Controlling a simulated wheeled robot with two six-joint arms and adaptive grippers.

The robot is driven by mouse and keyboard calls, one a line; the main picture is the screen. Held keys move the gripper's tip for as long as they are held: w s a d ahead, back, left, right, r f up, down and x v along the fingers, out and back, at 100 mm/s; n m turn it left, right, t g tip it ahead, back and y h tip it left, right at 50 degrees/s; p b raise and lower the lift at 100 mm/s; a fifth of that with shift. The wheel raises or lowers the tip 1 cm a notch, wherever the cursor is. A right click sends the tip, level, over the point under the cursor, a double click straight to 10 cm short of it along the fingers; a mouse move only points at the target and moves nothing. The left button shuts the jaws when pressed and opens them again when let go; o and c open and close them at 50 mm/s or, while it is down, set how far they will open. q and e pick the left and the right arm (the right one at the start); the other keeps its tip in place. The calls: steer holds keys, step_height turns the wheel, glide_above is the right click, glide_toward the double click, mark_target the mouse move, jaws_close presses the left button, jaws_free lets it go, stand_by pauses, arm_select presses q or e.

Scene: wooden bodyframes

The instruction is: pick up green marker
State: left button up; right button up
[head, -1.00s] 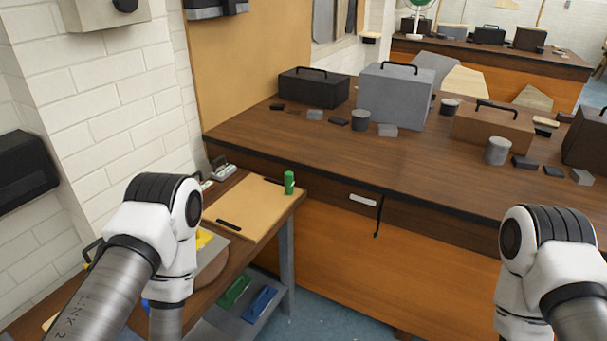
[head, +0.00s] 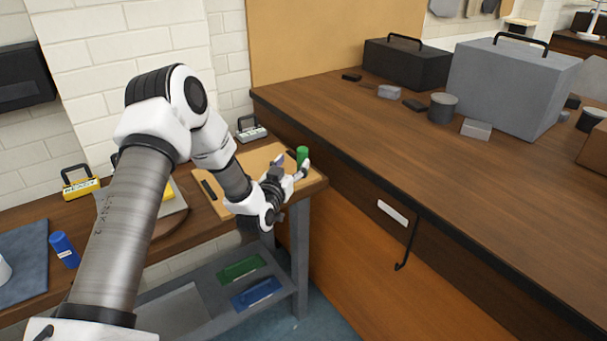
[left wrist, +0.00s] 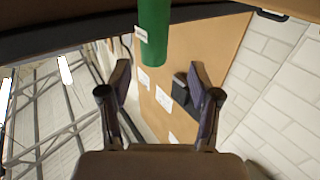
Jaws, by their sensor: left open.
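The green marker (head: 302,150) stands upright at the right end of the tan board on the small wooden table, in the head view. My left gripper (head: 290,168) is open just in front of it, and its fingertips overlap the marker's lower part in this view. In the left wrist view the green marker (left wrist: 154,32) shows at top centre, beyond the two spread fingers of the open left gripper (left wrist: 160,82). Nothing is between the fingers there. I cannot tell whether a finger touches the marker. My right gripper is out of view.
The tan board (head: 262,160) also bears a dark bar (head: 209,189). A grey padlock-like block (head: 252,132) sits behind it, and a yellow one (head: 81,185) and a blue cylinder (head: 64,250) lie left. The higher brown workbench (head: 420,150) rises close on the right.

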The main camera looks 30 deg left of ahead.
mark_target(300, 155)
arm_select(q)
steer(key=x, duration=0.5)
steer(key=shift+w+d+r+p, duration=0.2)
steer(key=shift+w+d+p, duration=0.1)
steer(key=shift+w+d, duration=0.1)
steer(key=shift+w+a, duration=0.2)
jaws_close()
